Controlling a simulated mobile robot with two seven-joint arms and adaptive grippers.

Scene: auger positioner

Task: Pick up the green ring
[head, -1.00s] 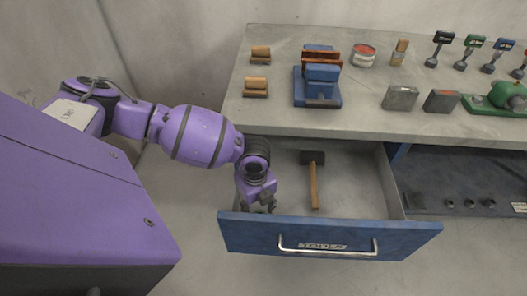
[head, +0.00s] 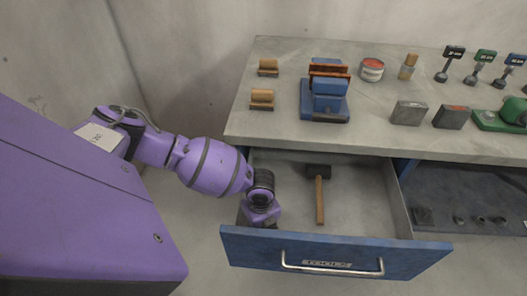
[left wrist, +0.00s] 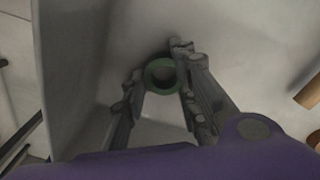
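The green ring (left wrist: 149,83) lies on the drawer floor near a drawer wall, in the left wrist view. My left gripper (left wrist: 160,72) is open, with one finger on each side of the ring. I cannot tell whether either finger touches it. In the head view my left arm reaches into the open drawer (head: 335,250) at its left front corner. The blue drawer front hides the fingers and the ring there. My right gripper is in neither current view.
A hammer (head: 319,198) lies in the drawer to the right of my left gripper; its wooden handle (left wrist: 308,92) shows at the right edge of the wrist view. The grey worktop (head: 375,135) above holds a blue vise (head: 325,105), blocks and several tools.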

